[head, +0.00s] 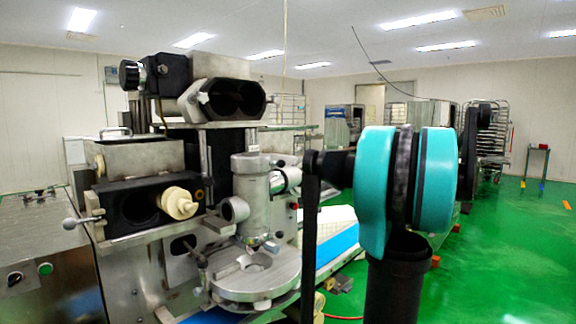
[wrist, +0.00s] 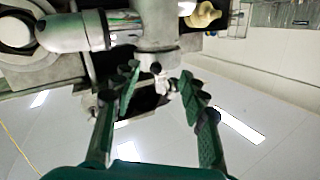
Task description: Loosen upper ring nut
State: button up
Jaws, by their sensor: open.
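My gripper (wrist: 160,82) shows in the wrist view, its two dark green ribbed fingers spread apart with nothing held between them. A small silver knob-like part (wrist: 163,88) shows in the gap beyond the fingertips, in front of a dark-mouthed metal housing; I cannot tell how far off it is. In the head view, a silver winged fastener (head: 203,98) sits at the left edge of the upper housing's opening (head: 238,97). I cannot tell for sure which part is the upper ring nut. My gripper is not visible in the head view.
The machine's upright metal cylinder (head: 251,195) stands above a round plate (head: 255,277). A cream stepped part (head: 178,203) juts out at the left. Green floor (head: 500,260) is open at right.

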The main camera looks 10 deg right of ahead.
aim_at(281, 163)
notch_tip(281, 163, up, 3)
jog(key=d+n, duration=0.1)
jog(key=d, duration=0.2)
jog(key=shift+t+y, duration=0.3)
jog(key=x, duration=1.7)
jog(key=shift+a+r, duration=0.25)
jog(key=shift+a, duration=0.1)
grip_shut()
